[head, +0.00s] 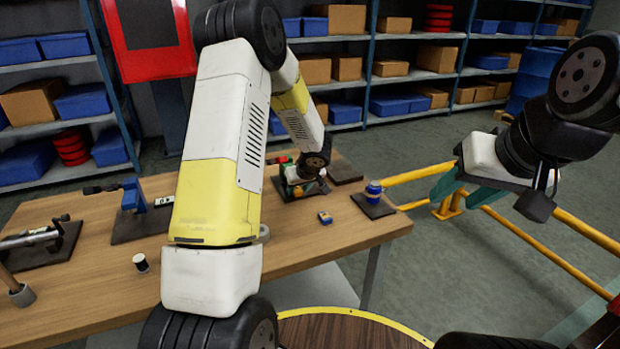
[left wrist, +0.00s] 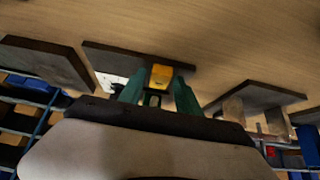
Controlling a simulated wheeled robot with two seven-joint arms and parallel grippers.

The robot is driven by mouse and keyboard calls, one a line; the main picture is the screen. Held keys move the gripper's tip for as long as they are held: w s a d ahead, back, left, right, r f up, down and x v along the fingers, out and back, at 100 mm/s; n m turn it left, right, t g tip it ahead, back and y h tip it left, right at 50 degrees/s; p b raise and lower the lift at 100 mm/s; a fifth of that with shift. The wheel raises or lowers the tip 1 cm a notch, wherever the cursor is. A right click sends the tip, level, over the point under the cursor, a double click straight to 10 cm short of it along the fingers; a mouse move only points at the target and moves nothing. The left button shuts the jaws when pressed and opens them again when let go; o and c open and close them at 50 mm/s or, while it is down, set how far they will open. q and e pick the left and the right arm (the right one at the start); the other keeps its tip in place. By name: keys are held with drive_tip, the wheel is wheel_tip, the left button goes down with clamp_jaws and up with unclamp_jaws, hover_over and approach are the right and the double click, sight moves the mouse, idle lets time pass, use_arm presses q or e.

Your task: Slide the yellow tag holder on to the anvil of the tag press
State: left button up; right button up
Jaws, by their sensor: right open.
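In the head view my left gripper (head: 306,172) reaches down over a dark base plate (head: 284,197) near the back right of the table. A device stands there, mostly hidden behind my wrist; I cannot make out the press's anvil. In the left wrist view the green fingers of my left gripper (left wrist: 159,92) stand on both sides of the yellow tag holder (left wrist: 161,74) and appear closed on it. A dark plate (left wrist: 110,55) lies just beyond. I cannot tell whether the holder touches the anvil. My right gripper (head: 490,190) is open and empty, off to the right, away from the table.
A small yellow and blue block (head: 325,217) lies in front of the plate. A blue vice-like tool (head: 132,195) and a black-and-white spool (head: 140,262) are at the left. Yellow rails (head: 560,258) run at the right, below my right gripper.

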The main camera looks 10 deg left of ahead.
use_arm(q)
drive_tip(key=shift+c, duration=0.2)
clamp_jaws()
drive_tip(key=shift+s+r, duration=0.1)
drive_tip(key=shift+r, duration=0.2)
